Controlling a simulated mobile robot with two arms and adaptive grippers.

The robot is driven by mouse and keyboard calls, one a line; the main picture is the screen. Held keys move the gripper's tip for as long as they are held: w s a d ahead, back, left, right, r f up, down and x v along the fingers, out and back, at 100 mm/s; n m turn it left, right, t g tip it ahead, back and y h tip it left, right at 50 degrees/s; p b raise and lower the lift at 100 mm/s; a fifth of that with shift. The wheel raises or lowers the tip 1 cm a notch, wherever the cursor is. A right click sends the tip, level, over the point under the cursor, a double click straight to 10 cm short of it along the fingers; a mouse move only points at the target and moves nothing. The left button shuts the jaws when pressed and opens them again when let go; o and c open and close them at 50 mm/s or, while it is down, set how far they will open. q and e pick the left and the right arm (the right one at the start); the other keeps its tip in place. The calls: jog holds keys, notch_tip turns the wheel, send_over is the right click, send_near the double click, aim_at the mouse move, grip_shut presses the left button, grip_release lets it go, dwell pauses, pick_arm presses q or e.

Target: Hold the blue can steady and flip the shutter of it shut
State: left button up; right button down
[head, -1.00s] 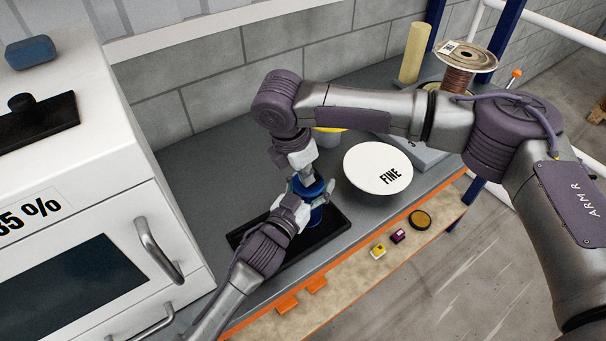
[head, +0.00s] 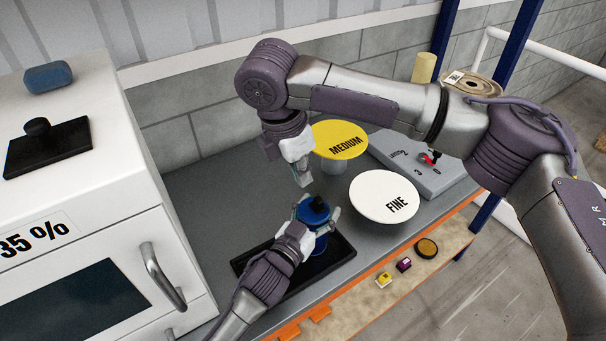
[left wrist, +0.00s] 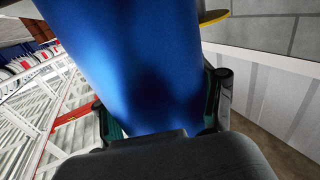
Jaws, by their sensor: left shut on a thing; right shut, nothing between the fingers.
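The blue can (head: 314,211) stands upright at the black tray (head: 340,252) on the grey bench. My left gripper (head: 320,224) is shut on its side. In the left wrist view the can (left wrist: 130,60) fills the middle, between the two fingers of my left gripper (left wrist: 160,115). A small dark part shows on top of the can; I cannot tell how its shutter lies. My right gripper (head: 305,180) is shut and empty, just above and behind the can's top, apart from it.
A white disc marked FINE (head: 383,192) and a yellow disc marked MEDIUM (head: 338,139) stand to the right and behind. A grey numbered box (head: 425,172) is farther right. A white oven-like cabinet (head: 150,215) bounds the left. My right arm spans above the bench.

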pick_arm(q)
jog(key=o, duration=1.4)
